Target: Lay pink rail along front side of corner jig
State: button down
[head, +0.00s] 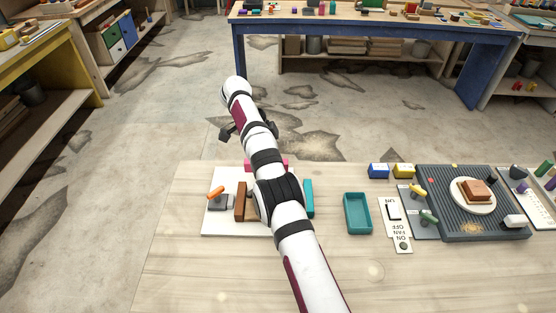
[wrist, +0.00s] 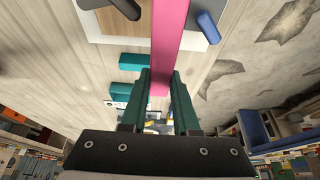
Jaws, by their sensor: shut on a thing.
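The pink rail (wrist: 169,40) runs from between my gripper's fingers to the top edge in the wrist view. My gripper (wrist: 160,80) is shut on the rail near one end. In the head view a short pink piece of the rail (head: 268,164) shows behind my arm, at the far edge of the table. The white board (head: 222,228), which seems to be the jig's base, lies left of and under my arm. A brown bar (head: 240,201) and an orange-handled clamp (head: 216,192) are on it. My arm hides the board's right part, so I cannot tell whether the rail touches the jig.
A teal bar (head: 308,198) lies right of my arm. Farther right are a teal tray (head: 357,213), a switch panel (head: 395,222), blue (head: 378,171) and yellow (head: 403,171) blocks, and a ribbed dark mat (head: 450,222) with a plate (head: 473,207). The table's front left is clear.

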jog(key=shift+f, duration=2.9)
jog(key=shift+f, duration=1.55)
jog(key=shift+r, duration=0.1)
jog(key=shift+r, duration=1.2)
jog(key=shift+f, duration=1.3)
jog(key=c, duration=0.6)
grip_release()
notch_tip(320, 180, up, 4)
jog(key=shift+r, duration=0.1)
jog(key=s+d+r, duration=0.1)
jog(key=d+r, duration=0.1)
jog(key=d, duration=0.1)
jog(key=s+d+r, duration=0.1)
jog(key=d+r, duration=0.1)
jog(key=d, duration=0.2)
jog(key=s+d+r, duration=0.1)
jog(key=d+r, duration=0.2)
jog(key=d, duration=0.1)
jog(key=shift+s, duration=0.35)
